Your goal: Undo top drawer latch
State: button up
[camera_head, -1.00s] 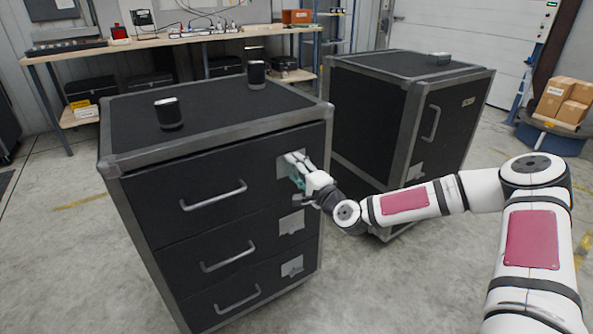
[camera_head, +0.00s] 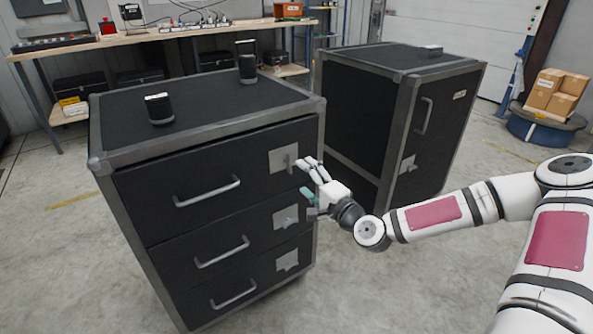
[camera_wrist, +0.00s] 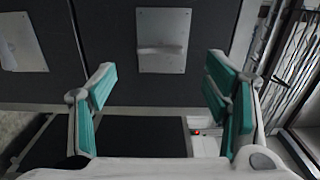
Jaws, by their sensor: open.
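The black cabinet (camera_head: 205,185) has three drawers with bar handles. The top drawer latch (camera_head: 283,160) is a light grey plate with a small lever at the top drawer's right end. The lever looks roughly upright in the head view. In the wrist view this latch (camera_wrist: 163,42) is ahead of the fingers, with its lever lying across the sideways picture. My gripper (camera_head: 307,178) is open and empty, just right of and slightly below the latch, apart from it. In the wrist view the teal-padded fingers (camera_wrist: 160,95) are spread wide. The top drawer looks closed.
Latch plates of the middle drawer (camera_head: 286,217) and bottom drawer (camera_head: 288,261) sit below. Two black items (camera_head: 158,109) stand on the cabinet top. A second black cabinet (camera_head: 365,120) stands close behind my gripper. Open floor lies in front.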

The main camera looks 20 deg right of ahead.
jog(key=shift+v, duration=1.65)
